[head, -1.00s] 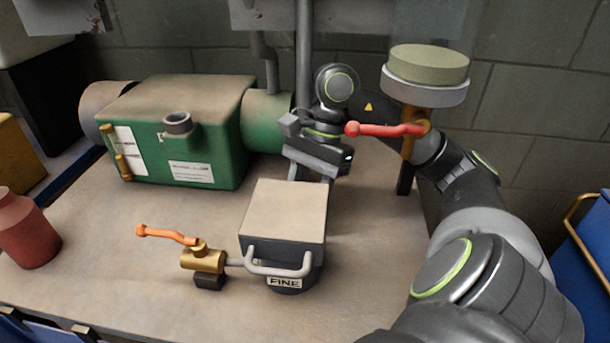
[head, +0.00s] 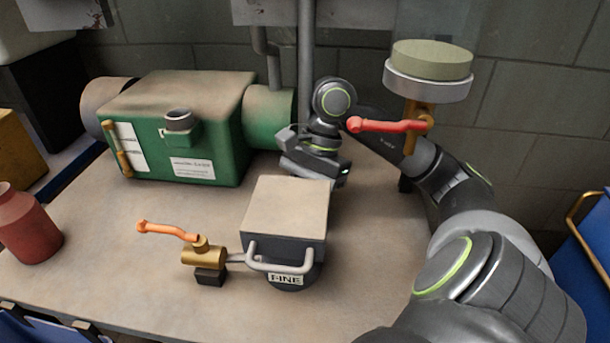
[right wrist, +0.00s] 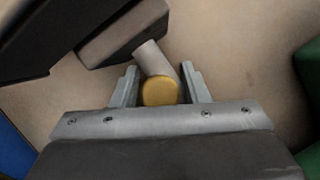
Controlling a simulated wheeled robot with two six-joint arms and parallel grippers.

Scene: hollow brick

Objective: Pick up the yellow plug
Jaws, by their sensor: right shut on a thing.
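The yellow plug (right wrist: 160,91) shows in the right wrist view as a round yellow disc at the end of a short grey pipe (right wrist: 155,58). My right gripper (right wrist: 160,80) is shut on it, with one finger on each side. In the head view my right wrist (head: 318,150) is behind the grey box marked FINE (head: 285,210). The plug and the fingertips are hidden there by the box and the wrist. My left gripper is in neither view.
A green machine (head: 180,135) stands at the back left, a red bottle (head: 28,228) at the left. A red-handled valve (head: 388,126) under a hopper (head: 430,72) is close to my right arm.

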